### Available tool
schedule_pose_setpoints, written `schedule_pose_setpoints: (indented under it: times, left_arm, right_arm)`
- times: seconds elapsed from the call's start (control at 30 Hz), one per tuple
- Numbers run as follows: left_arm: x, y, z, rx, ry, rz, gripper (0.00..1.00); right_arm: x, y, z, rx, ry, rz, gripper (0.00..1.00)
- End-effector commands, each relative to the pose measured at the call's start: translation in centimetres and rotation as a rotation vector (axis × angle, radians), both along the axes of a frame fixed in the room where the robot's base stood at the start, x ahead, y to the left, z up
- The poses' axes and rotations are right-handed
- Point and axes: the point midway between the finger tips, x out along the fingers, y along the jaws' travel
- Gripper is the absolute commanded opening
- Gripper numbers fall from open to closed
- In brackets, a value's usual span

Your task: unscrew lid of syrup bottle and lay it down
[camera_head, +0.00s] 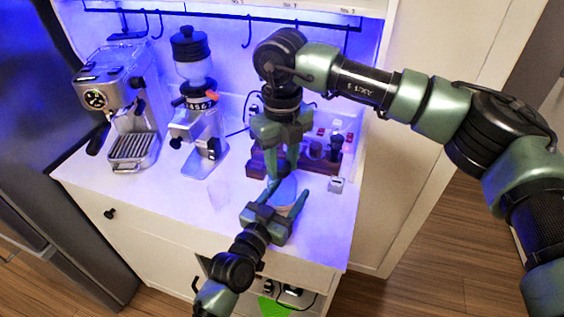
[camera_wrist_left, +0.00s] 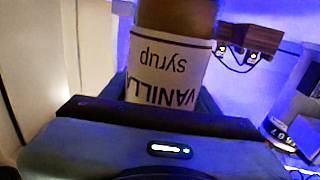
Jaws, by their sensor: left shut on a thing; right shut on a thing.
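The syrup bottle (camera_wrist_left: 165,65) fills the upper middle of the left wrist view, its white "VANILLA syrup" label upside down there. In the head view only a pale part of the bottle (camera_head: 287,190) shows between the grippers, above the counter's front part. My left gripper (camera_head: 285,203) comes up from below and is shut around the bottle's body. My right gripper (camera_head: 275,178) points down from above and is shut at the bottle's top. The lid is hidden by the right fingers, so whether it still sits on the neck cannot be seen.
The espresso machine (camera_head: 118,105) and grinder (camera_head: 197,110) stand at the left of the white counter (camera_head: 150,195). The front left counter is mostly clear.

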Motion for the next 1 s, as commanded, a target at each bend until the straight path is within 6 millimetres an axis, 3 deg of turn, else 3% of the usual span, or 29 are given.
schedule_pose_setpoints:
  times: [0.53,0.57,0.63,1.0]
  left_arm:
    - [0.01,0.04,-0.01,0.000,0.000,0.001,0.00]
    - [0.01,0.04,-0.01,0.000,0.000,0.001,0.00]
    - [0.01,0.04,-0.02,0.000,0.000,0.001,0.00]
    - [0.01,0.03,-0.01,0.001,0.000,0.001,0.00]
  right_arm:
    - [0.05,-0.04,0.06,0.000,-0.001,-0.003,0.00]
    - [0.06,-0.05,0.06,0.000,-0.001,-0.003,0.37]
    - [0.05,-0.04,0.05,0.000,-0.001,-0.003,0.56]
    - [0.05,-0.02,0.29,0.001,-0.001,-0.002,0.56]
